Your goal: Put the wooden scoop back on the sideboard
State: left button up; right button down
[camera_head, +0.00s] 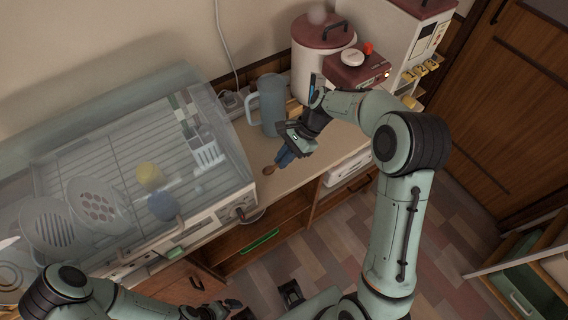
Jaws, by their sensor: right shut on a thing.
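The wooden scoop (269,170) is a small brown shape at the tip of my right gripper (283,158). My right gripper points down and to the left and is shut on the scoop. Its fingers hide most of the scoop, so only the end shows. The scoop is over the sideboard (322,177), between the dish dryer and the front edge. I cannot tell whether it touches the top. My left gripper (228,306) is low at the bottom edge of the picture, away from the sideboard; its jaws are not clear.
A clear-lidded dish dryer (236,213) with dishes stands left of the scoop. A blue-grey pitcher (268,104) stands just behind my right gripper. A red-lidded white container (318,60) and a dark red appliance (356,73) stand farther back. Bare sideboard top shows around the scoop.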

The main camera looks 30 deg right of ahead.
aim_at(284, 172)
notch_tip(284, 172, down, 3)
jog(key=shift+f, duration=0.2)
jog(key=shift+f+b, duration=0.35)
jog(key=shift+f, duration=0.25)
jog(key=c, duration=1.2)
grip_release()
jog(key=shift+r, duration=0.1)
jog(key=shift+r, duration=0.35)
jog(key=p+v, duration=0.1)
jog(key=v, duration=1.1)
jog(key=shift+r+p, duration=0.2)
jog(key=shift+p, duration=0.15)
